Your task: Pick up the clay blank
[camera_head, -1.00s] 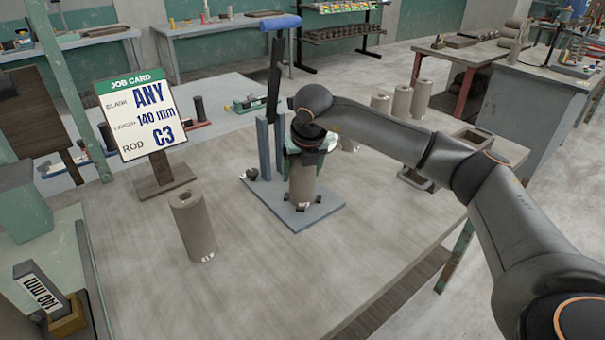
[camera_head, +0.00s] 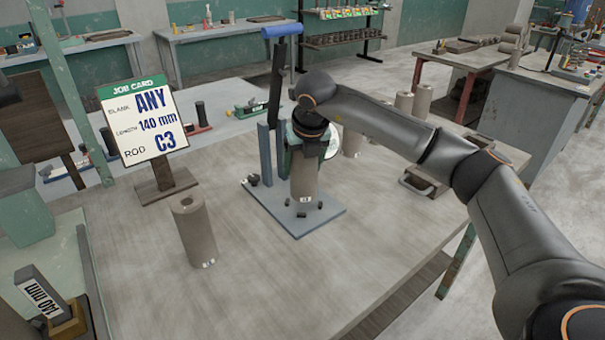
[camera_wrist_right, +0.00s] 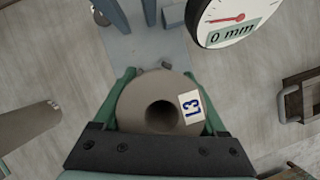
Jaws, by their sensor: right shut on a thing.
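My right gripper (camera_head: 305,150) is shut on a grey-brown hollow clay blank (camera_head: 303,184), upright just above the blue base plate (camera_head: 325,218) of the lever stand. In the right wrist view, the green fingers (camera_wrist_right: 162,105) grip the sides of this blank (camera_wrist_right: 135,100), with its round bore and an "L3" label showing. Another clay blank (camera_head: 195,235) stands upright on the table to the left. More blanks (camera_head: 422,100) stand at the back right. The job card (camera_head: 140,118) reads blank ANY, length 140 mm, rod C3. My left gripper does not show.
The stand's blue-handled lever (camera_head: 277,75) and posts rise behind the held blank. A dial (camera_wrist_right: 236,18) reading "0 mm" is close by. A tray (camera_head: 425,183) lies at the table's right edge. The front of the table (camera_head: 280,280) is clear.

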